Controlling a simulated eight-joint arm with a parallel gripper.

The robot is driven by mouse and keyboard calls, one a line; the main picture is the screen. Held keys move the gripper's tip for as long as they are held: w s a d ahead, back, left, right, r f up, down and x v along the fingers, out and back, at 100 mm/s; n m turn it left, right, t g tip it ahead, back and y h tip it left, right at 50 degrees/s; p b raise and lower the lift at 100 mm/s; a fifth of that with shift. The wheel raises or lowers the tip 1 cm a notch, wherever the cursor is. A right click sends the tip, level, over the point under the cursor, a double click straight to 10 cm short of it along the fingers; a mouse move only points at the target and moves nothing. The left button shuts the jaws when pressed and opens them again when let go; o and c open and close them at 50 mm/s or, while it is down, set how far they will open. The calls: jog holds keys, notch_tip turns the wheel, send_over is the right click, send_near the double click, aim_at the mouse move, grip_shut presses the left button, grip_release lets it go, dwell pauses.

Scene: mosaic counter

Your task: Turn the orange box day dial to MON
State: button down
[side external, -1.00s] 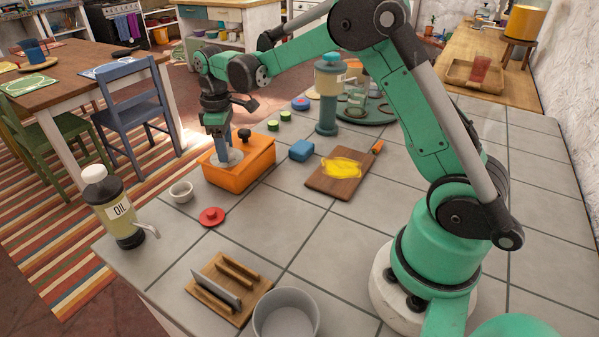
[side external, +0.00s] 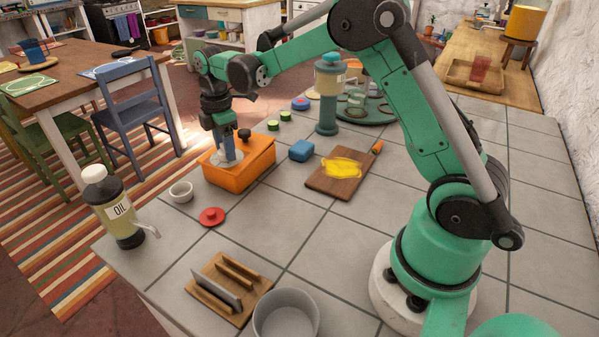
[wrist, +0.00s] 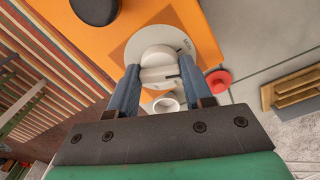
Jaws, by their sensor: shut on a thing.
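The orange box (side external: 240,178) stands on the tiled counter with a pale round day dial (side external: 229,162) on its top. The wrist view shows the dial (wrist: 150,35) with a white knob (wrist: 158,57) at its middle. My gripper (side external: 228,153) points down onto the dial. In the wrist view, its two blue fingers (wrist: 158,70) are shut on the knob from both sides. The other day marks are hidden or unreadable.
A black knob (side external: 244,134) stands on the same box, behind my gripper. A white cup (side external: 181,192), a red lidlike disc (side external: 211,216) and an oil bottle (side external: 118,208) stand nearby.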

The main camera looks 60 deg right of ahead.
jog(key=shift+n, duration=2.2)
jog(key=shift+c, duration=1.7)
grip_release()
jog(key=shift+r, duration=2.8)
